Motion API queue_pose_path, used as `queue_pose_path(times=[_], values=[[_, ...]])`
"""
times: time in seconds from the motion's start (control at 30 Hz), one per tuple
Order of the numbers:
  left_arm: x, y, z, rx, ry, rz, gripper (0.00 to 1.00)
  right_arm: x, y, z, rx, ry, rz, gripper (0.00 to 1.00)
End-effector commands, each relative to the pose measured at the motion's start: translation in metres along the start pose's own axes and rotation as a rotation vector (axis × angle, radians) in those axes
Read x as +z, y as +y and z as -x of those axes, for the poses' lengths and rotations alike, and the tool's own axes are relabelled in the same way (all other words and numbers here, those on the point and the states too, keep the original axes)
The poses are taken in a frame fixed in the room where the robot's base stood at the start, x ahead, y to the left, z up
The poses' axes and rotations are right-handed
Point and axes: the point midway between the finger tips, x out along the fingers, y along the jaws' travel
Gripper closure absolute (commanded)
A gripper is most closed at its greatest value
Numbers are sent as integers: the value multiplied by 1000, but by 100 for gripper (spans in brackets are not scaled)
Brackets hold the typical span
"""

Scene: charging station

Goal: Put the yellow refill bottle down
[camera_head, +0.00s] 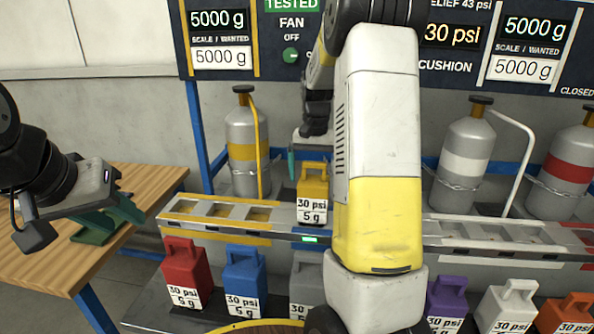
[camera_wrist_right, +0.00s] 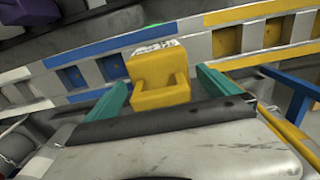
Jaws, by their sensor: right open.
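The yellow refill bottle (camera_head: 313,183), labelled 30 psi and 5 g, stands upright at the slotted metal rail (camera_head: 215,210). Its handle is on top. My right gripper (camera_head: 303,152) is just above and behind it, partly hidden by my own arm. In the right wrist view the yellow bottle (camera_wrist_right: 160,78) lies between the two teal fingers of my right gripper (camera_wrist_right: 168,90). The fingers are apart, with a gap visible beside the bottle. My left gripper (camera_head: 110,217) is over the wooden table at the left, its green fingers apart and empty.
Red (camera_head: 186,272), blue (camera_head: 243,280), grey, purple (camera_head: 446,303), white (camera_head: 505,308) and orange bottles stand in front of the rail. Tall gas cylinders (camera_head: 246,150) stand behind it. The wooden table (camera_head: 45,255) has clear room.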

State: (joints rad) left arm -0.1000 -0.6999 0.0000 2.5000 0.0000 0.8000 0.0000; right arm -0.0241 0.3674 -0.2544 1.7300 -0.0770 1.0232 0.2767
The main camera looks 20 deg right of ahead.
Motion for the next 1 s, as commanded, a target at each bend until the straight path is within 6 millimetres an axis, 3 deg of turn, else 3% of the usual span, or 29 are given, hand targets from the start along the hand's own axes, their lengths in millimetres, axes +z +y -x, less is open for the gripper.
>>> queue_pose_path(times=[0.17,0.6,0.77,0.87,1.0], values=[[0,0,0,0,0,0,64,-1,0,16,-1,4,0,0],[0,0,0,0,0,0,64,-1,0,104,-1,4,0,0],[0,0,0,0,0,0,64,0,0,120,-1,2,1,0],[0,0,0,0,0,0,64,7,0,127,-15,13,12,0],[0,0,0,0,0,0,64,39,-4,142,-75,62,69,0]])
